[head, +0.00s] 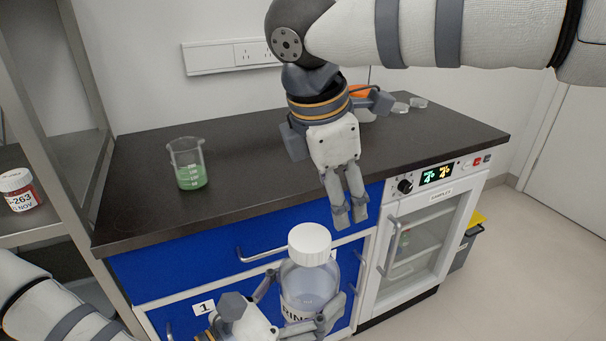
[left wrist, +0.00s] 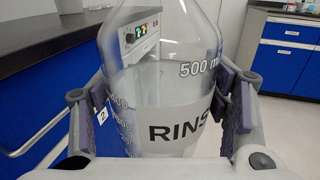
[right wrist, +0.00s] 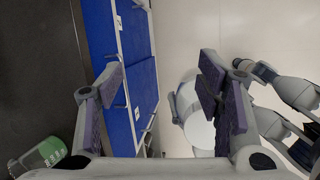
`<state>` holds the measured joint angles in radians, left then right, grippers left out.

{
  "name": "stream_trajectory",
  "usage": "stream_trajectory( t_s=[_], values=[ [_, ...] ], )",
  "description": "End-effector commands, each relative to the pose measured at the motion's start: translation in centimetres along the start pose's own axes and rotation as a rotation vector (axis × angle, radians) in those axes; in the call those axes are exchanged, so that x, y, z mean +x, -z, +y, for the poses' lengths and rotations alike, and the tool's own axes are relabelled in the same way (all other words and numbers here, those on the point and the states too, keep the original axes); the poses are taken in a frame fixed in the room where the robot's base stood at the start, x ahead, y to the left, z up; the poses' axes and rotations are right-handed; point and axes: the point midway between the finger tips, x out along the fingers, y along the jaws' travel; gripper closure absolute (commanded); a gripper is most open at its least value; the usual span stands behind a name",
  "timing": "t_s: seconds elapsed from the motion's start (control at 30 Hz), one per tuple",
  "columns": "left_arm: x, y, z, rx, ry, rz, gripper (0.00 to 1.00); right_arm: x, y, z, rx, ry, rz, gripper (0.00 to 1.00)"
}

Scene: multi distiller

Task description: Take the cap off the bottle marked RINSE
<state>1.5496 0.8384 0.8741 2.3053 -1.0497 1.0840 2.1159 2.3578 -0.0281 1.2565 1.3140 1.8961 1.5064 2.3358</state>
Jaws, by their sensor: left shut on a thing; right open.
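The clear bottle marked RINSE (head: 308,284) is held upright in front of the blue drawers, with its white ribbed cap (head: 310,243) on top. My left gripper (head: 304,303) is shut around the bottle's body. In the left wrist view the bottle (left wrist: 165,95) stands between the finger pads with the letters RINS showing; its cap is out of that view. My right gripper (head: 350,212) is open and empty, pointing down above and to the right of the cap. In the right wrist view the cap (right wrist: 200,131) shows near the right-hand finger, partly hidden by it.
A beaker of green liquid (head: 188,166) stands on the dark bench (head: 240,180). A red-labelled jar (head: 19,190) is on the left shelf. An orange item (head: 359,91) and clear dishes (head: 410,104) lie at the back. A samples cabinet (head: 415,245) is at right.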

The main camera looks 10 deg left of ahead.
Motion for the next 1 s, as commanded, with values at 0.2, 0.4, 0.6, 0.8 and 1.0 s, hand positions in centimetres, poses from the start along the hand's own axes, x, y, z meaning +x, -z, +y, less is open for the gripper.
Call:
stream_trajectory(
  t_s=[0.2,0.4,0.6,0.8,1.0],
  values=[
    [0.1,-0.2,0.0,0.001,0.000,-0.005,1.00,-6.9,3.4,-2.4,0.244,0.140,0.173,0.40],
    [0.1,-0.2,0.0,0.001,0.000,-0.005,1.00,-7.2,4.6,-3.5,0.269,0.211,0.248,0.40],
    [0.1,-0.2,0.0,0.001,0.000,-0.005,1.00,-3.4,5.7,-4.3,0.267,0.210,0.248,0.40],
    [0.1,-0.2,0.0,0.001,0.000,-0.006,1.00,-1.0,6.3,-4.6,0.268,0.206,0.248,0.40],
    [0.1,-0.2,0.0,0.002,0.000,-0.006,1.00,-0.6,6.4,-4.7,0.268,0.204,0.248,0.40]
  ],
)
